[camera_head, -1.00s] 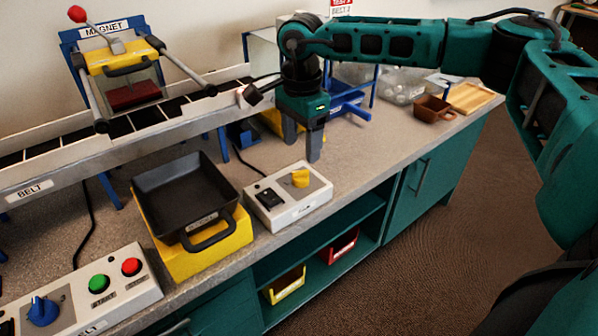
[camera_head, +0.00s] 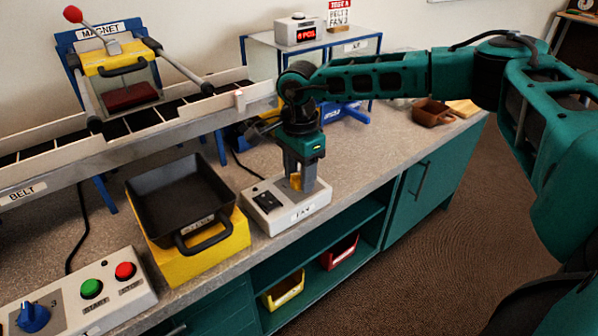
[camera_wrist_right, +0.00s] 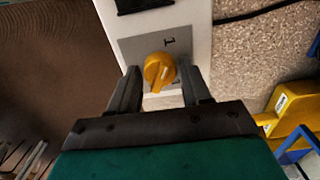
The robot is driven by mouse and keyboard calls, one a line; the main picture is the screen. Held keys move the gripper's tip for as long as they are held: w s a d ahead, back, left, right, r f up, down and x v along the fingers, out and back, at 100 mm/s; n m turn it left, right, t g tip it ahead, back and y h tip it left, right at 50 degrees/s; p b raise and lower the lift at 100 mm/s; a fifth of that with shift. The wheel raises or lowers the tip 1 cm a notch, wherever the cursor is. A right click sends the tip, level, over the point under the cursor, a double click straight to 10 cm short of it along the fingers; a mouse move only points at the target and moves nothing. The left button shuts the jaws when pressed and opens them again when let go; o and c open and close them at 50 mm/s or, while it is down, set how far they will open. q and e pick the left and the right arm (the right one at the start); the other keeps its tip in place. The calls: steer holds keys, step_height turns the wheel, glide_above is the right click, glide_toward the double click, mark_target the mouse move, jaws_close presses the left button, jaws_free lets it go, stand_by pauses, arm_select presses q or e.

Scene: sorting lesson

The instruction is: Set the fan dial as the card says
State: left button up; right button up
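The fan control box (camera_head: 262,217) is a pale box labelled FAN near the bench's front edge, with a black switch (camera_head: 264,199). Its yellow dial (camera_head: 296,182) is partly hidden by my right gripper (camera_head: 302,186) in the head view. In the right wrist view the yellow dial (camera_wrist_right: 159,72) lies between the two open fingers of the right gripper (camera_wrist_right: 162,82), with a gap on each side. The card (camera_head: 340,16) stands on the glass-topped stand at the back; it appears to read BELT 2, FAN 3, in small print. My left gripper is not in view.
A black pan (camera_head: 180,195) on a yellow block (camera_head: 207,258) stands left of the fan box. The belt control box (camera_head: 75,300) is at front left. The belt (camera_head: 60,165) and magnet rig (camera_head: 118,62) stand behind. A display box (camera_head: 298,30) stands beside the card.

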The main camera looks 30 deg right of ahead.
steer(key=c, duration=0.7)
